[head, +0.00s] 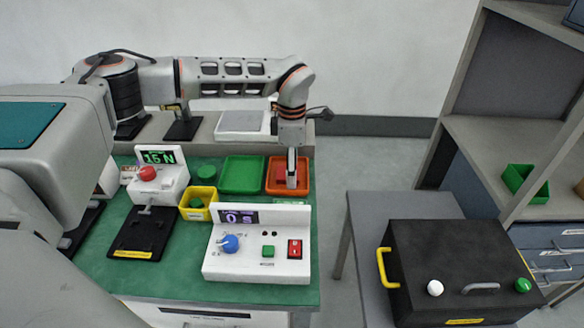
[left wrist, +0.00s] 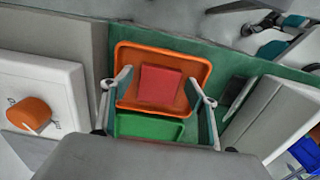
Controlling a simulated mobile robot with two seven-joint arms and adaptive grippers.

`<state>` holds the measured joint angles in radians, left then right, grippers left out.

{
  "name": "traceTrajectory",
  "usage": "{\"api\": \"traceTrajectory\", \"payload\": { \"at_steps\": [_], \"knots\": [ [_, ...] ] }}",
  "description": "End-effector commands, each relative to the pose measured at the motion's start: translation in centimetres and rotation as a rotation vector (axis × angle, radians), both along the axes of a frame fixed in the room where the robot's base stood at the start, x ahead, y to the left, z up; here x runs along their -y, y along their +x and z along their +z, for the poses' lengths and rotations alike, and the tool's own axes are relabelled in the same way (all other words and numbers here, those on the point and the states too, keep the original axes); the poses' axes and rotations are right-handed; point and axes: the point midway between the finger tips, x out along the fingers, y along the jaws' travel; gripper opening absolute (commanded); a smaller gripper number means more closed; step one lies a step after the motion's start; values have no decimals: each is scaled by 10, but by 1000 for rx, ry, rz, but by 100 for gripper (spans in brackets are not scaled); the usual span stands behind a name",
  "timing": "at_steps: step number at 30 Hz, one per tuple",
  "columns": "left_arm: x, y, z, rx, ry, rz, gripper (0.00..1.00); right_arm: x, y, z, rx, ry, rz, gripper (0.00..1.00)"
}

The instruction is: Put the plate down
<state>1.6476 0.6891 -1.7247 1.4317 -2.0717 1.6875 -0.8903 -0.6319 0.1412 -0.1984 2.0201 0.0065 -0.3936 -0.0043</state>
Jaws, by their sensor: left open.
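The red square plate (left wrist: 160,85) lies flat inside the orange tray (left wrist: 128,58) in the left wrist view. My left gripper (left wrist: 159,80) is open, with one finger on each side of the plate and a gap to it on both sides. In the head view my left gripper (head: 291,181) points down over the orange tray (head: 272,186) at the back right of the green bench. The plate cannot be made out there. My right gripper is not in view.
A green tray (head: 242,174) stands beside the orange one. A yellow bin (head: 196,212), a white box with a blue knob (head: 256,263) and a tester with a red knob (head: 160,183) share the bench. A black case (head: 460,262) sits on a separate table.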

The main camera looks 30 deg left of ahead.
Motion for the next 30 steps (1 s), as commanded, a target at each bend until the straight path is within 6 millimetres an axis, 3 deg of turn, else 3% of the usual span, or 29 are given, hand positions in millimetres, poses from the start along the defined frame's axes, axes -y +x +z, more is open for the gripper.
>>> {"api": "traceTrajectory", "payload": {
  "at_steps": [5, 21, 30],
  "knots": [
    [0, 0, 4, 1, 0, 0, 59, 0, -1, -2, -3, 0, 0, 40],
    [0, 1, 102, 3, 0, 1, 59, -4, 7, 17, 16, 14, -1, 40],
    [0, 0, 123, 1, 0, 0, 59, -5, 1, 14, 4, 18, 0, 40]
  ]
}}
